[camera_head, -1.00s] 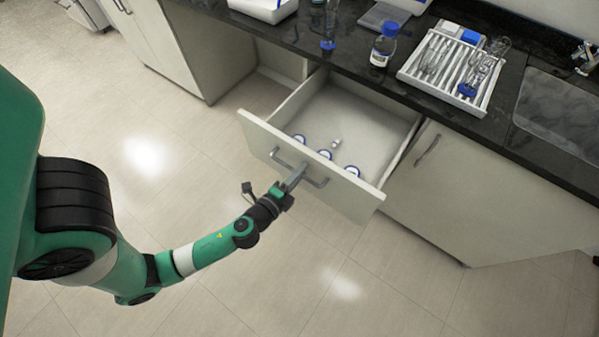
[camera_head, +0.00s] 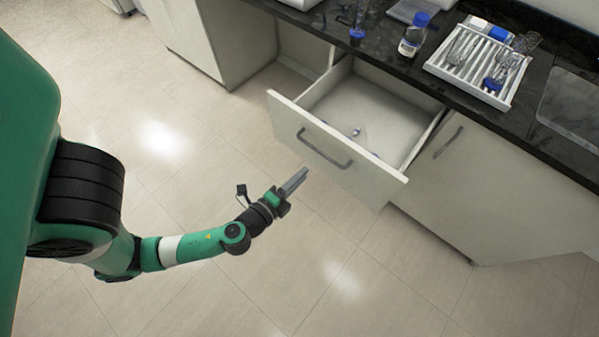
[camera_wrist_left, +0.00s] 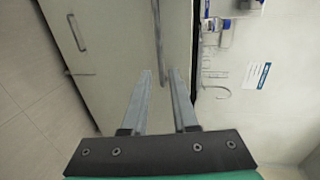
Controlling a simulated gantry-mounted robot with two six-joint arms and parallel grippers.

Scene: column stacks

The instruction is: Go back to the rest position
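My left gripper (camera_head: 294,181) is in front of the open drawer (camera_head: 340,158), clear of its handle (camera_head: 325,150). In the left wrist view its two fingers (camera_wrist_left: 160,75) stand apart with nothing between them, and the handle bar (camera_wrist_left: 159,45) shows beyond them. The drawer is pulled out from under the counter. A small white item (camera_head: 356,132) lies inside it, and the front panel hides part of the drawer floor. My right gripper is not in view.
The dark counter (camera_head: 400,72) holds a blue-capped bottle (camera_head: 412,36) and a white rack (camera_head: 463,75) with glassware. A closed cabinet (camera_head: 480,195) stands right of the drawer. The tiled floor around my left arm is clear.

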